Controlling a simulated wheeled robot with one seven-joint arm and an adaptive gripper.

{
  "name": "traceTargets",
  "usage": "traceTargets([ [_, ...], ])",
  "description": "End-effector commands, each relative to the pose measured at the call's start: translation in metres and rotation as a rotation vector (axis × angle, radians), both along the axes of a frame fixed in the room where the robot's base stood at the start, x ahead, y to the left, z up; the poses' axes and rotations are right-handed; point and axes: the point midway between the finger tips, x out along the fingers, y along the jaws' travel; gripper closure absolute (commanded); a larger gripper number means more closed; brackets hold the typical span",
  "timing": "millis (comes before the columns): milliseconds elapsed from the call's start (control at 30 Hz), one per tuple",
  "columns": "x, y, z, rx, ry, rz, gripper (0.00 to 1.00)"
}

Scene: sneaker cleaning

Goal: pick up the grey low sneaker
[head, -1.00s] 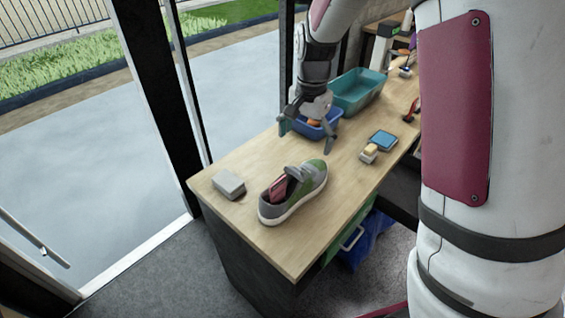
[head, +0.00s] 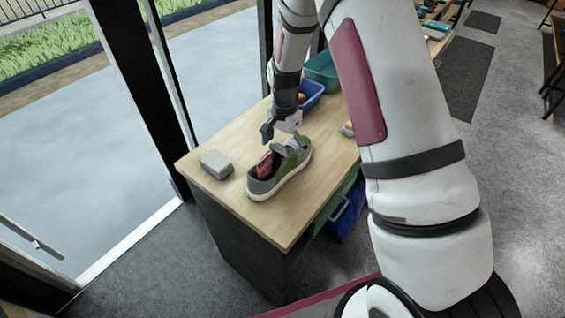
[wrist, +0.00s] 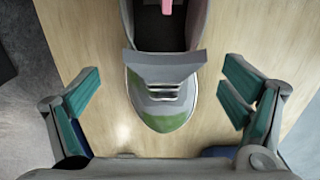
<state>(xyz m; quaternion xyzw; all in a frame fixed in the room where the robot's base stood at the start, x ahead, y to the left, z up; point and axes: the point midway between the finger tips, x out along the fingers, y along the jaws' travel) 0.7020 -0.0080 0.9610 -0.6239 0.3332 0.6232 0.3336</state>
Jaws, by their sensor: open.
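The grey low sneaker (head: 283,179) stands upright on the wooden workbench (head: 229,218). It has a white sole, green patches and a pink-red insole. In the wrist view its toe and tongue (wrist: 164,68) lie between my gripper's spread fingers, with the opening at the top. My gripper (head: 283,138) is just above the sneaker's toe end in the head view. In the wrist view its teal-padded fingers (wrist: 164,103) are wide apart, one on each side of the shoe, with bare bench between pads and shoe. It holds nothing.
A grey block (head: 216,164) lies left of the sneaker. A blue bin (head: 311,94) and a teal tray (head: 322,70) stand behind my gripper. A yellowish item (head: 347,129) is partly hidden by my arm. The front bench corner is clear.

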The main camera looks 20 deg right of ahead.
Motion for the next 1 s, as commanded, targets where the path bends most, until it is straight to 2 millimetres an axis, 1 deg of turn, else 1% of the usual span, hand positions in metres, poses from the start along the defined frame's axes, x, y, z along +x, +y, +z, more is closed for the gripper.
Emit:
traceTargets([
  [200, -0.004, 0.004, -0.026, 0.000, 0.005, 0.000, 0.08],
  [300, -0.002, 0.005, -0.038, 0.001, 0.003, -0.001, 0.08],
  [400, -0.002, 0.005, -0.046, 0.001, 0.003, 0.000, 0.08],
  [667, -0.001, 0.005, -0.049, 0.000, 0.001, 0.000, 0.08],
  [700, -0.001, 0.005, -0.049, 0.000, 0.001, 0.000, 0.10],
  [867, -0.001, 0.005, -0.049, 0.000, 0.001, 0.000, 0.46],
  [900, -0.001, 0.005, -0.049, 0.000, 0.001, 0.000, 0.55],
  [967, -0.001, 0.004, -0.049, 0.000, 0.001, 0.000, 0.69],
  [1000, -0.001, 0.004, -0.049, 0.000, 0.002, 0.000, 0.74],
])
